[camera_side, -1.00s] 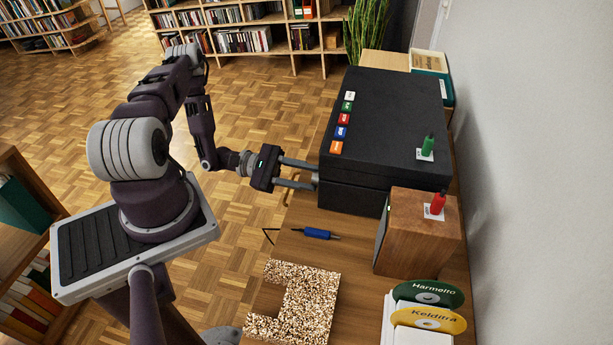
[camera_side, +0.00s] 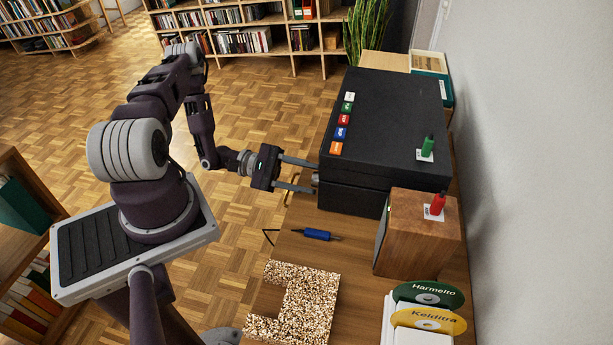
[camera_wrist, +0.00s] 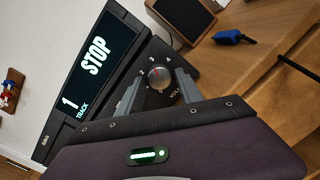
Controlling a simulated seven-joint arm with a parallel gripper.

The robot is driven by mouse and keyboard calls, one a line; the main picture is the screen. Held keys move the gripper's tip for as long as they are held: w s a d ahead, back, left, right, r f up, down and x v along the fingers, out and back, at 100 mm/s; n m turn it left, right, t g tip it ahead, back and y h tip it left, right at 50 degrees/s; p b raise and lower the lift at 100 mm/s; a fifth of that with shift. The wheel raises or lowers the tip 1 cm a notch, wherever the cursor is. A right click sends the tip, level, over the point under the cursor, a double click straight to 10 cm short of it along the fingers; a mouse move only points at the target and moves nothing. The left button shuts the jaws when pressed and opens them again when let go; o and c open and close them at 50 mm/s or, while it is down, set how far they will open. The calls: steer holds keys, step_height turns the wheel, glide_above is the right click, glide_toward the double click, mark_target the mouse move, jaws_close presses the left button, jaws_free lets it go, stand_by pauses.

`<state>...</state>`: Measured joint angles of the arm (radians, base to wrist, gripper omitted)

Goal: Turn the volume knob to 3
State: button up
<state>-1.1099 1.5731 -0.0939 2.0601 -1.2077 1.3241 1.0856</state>
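The volume knob (camera_wrist: 159,77) is a small round grey dial on the black player's front panel, in the wrist view. The printed numbers 2, 3 and 4 show around its far side, and part of the word VOLUME shows beside it. Which number the knob points at is too small to tell. The black player (camera_side: 385,125) stands on the wooden shelf in the side view. My gripper (camera_side: 316,178) is at its front, fingers spread. In the wrist view my gripper (camera_wrist: 160,88) has one finger on each side of the knob, apparently apart from it.
The player's display (camera_wrist: 97,58) reads STOP and 1 TRACK. A wooden speaker (camera_side: 418,235) stands beside the player. Green (camera_side: 428,146) and red (camera_side: 438,203) items stand on top.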

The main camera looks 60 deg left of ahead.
steer(key=shift+o, duration=0.6)
steer(key=v, duration=0.7)
steer(key=d+r+m+g+y, duration=0.1)
steer(key=d+r+m+g, duration=0.45)
steer(key=r, duration=0.35)
steer(key=d+r+m+g+y, duration=0.2)
steer(key=d+r+m+g, duration=0.2)
steer(key=r+m+g, duration=0.45)
steer(key=s+d+r+m+t+y, duration=0.2)
steer(key=s+r+t+y, duration=0.2)
steer(key=s+r+y, duration=0.1)
steer(key=s+d+r+m+t+y, duration=0.2)
steer(key=s+d+r+t+y, duration=0.1)
steer(key=s+r+y, duration=0.3)
steer(key=shift+s+d+r+t, duration=0.3)
steer(key=shift+s+r+t, duration=0.25)
steer(key=shift+r, duration=0.45)
